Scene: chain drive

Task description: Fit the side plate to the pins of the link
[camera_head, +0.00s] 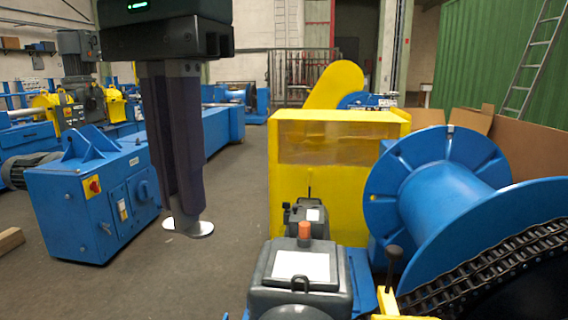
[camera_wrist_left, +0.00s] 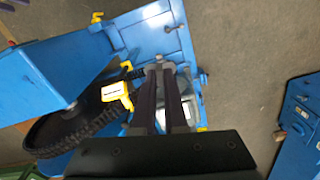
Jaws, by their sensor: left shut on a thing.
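My left gripper (camera_head: 183,212) hangs down from the top left in the head view, with two long dark fingers close together. It is shut on a small pale metal piece (camera_head: 190,229), flat and rounded, which looks like the side plate. The piece is held in the air in front of the grey floor. In the left wrist view the fingertips (camera_wrist_left: 160,70) also show, near the black chain (camera_wrist_left: 95,122). I cannot make out the link's pins. My right gripper is not in view.
A yellow machine housing (camera_head: 290,200) stands in the middle, with a blue drum (camera_head: 450,195) to its right. A grey box with an orange knob (camera_head: 304,230) is at the front. A blue cabinet (camera_head: 70,210) stands at the left. The floor between is clear.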

